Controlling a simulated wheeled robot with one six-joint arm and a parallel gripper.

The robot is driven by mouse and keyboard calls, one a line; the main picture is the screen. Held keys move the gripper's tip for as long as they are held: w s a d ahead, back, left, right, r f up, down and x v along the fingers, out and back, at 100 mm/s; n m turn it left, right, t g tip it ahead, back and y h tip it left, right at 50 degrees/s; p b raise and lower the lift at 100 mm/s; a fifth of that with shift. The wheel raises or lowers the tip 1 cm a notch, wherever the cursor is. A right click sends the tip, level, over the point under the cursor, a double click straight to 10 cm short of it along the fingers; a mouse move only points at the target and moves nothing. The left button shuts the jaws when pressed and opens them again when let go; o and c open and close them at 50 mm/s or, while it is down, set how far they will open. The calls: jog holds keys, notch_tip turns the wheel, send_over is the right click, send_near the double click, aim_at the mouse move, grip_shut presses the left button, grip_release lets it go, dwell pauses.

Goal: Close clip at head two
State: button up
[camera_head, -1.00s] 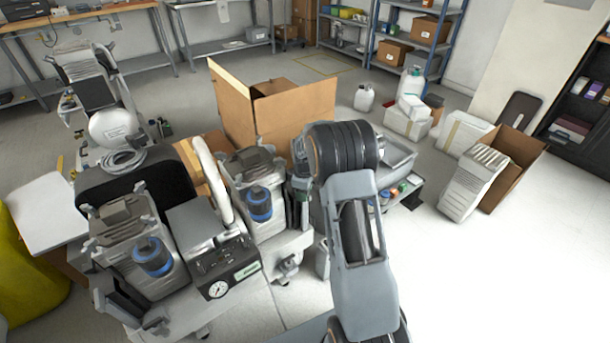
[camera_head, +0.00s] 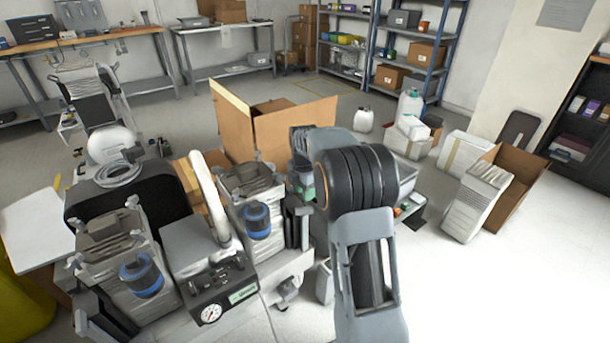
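The dental compressor stands at lower left in the head view, with two ribbed grey heads. The left head (camera_head: 112,248) carries a blue-banded cylinder (camera_head: 141,274), and the right head (camera_head: 250,184) carries another (camera_head: 257,221). I cannot tell by label which is head two. Dark clip-like parts (camera_head: 297,222) stand upright at the right head's right side; whether they are closed is unclear. Another dark part (camera_head: 100,312) sticks out at the left head's lower left. My arm reaches up beside the right head.
A control box with a gauge (camera_head: 211,313) and a pale curved hose (camera_head: 210,196) sit between the heads. An open cardboard box (camera_head: 289,131) stands behind. Another compressor (camera_head: 105,140) is at far left. Open floor (camera_head: 500,290) lies at right.

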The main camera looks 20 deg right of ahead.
aim_at(304, 208)
notch_tip(304, 208, up, 6)
jog(key=p, duration=0.2)
jog(key=s+a+r+m+p, duration=0.3)
jog(key=s+r+m+p, duration=0.2)
jog(key=s+m, duration=0.3)
jog(key=s+a+r+m+t+p, duration=0.1)
jog(key=s+a+r+m+p, duration=0.3)
jog(key=m, duration=0.7)
jog(key=shift+s+r+m+p, duration=0.3)
jog(key=shift+s+r+p, duration=1.05)
jog(key=shift+s, duration=0.55)
jog(key=shift+f, duration=0.15)
jog(key=shift+f, duration=0.1)
